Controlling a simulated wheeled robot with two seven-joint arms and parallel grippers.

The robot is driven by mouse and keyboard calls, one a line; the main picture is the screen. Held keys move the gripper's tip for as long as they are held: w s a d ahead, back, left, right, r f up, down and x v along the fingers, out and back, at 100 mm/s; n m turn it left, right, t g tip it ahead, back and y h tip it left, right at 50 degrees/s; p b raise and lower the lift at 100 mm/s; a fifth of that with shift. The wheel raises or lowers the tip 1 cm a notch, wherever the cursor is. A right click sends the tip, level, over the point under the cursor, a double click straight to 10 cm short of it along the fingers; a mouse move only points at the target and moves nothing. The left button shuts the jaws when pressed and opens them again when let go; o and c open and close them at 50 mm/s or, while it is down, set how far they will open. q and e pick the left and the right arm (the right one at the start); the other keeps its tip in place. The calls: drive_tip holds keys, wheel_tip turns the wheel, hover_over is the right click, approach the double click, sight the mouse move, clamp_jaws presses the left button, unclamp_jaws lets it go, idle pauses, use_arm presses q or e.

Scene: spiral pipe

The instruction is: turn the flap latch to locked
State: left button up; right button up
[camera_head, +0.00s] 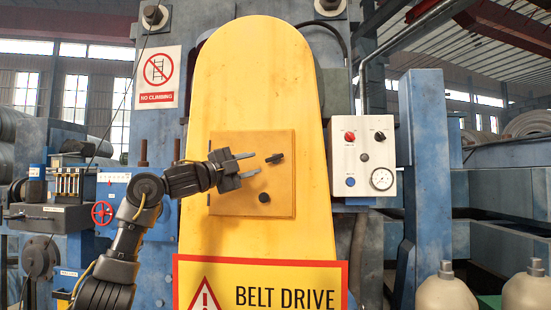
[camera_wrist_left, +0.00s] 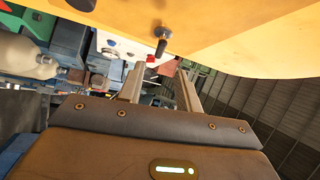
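The flap (camera_head: 232,202) is a square orange-yellow panel on the tall yellow belt guard (camera_head: 255,70). Its latch (camera_head: 274,158) is a small black handle near the upper right of the flap, lying roughly level in the head view. The latch also shows in the left wrist view (camera_wrist_left: 161,46), ahead of the fingers. A round black knob (camera_head: 264,198) sits lower on the flap. My left gripper (camera_head: 257,164) is open and empty, its two fingers pointing toward the latch with a gap before it. In the left wrist view both fingers (camera_wrist_left: 161,85) stand apart. My right gripper is not in view.
A grey control box (camera_head: 363,155) with buttons and a gauge is right of the guard. A "BELT DRIVE" warning sign (camera_head: 262,285) is below the flap. A red handwheel (camera_head: 102,213) is at left. Cream bottle-shaped objects (camera_head: 446,295) stand at lower right.

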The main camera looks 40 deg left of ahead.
sight(273, 159)
use_arm(q)
drive_tip(key=p+x, duration=0.5)
drive_tip(key=x, duration=0.4)
drive_tip(key=shift+r, duration=0.15)
drive_tip(key=shift+w, duration=0.45)
drive_tip(key=shift+d, duration=0.1)
clamp_jaws()
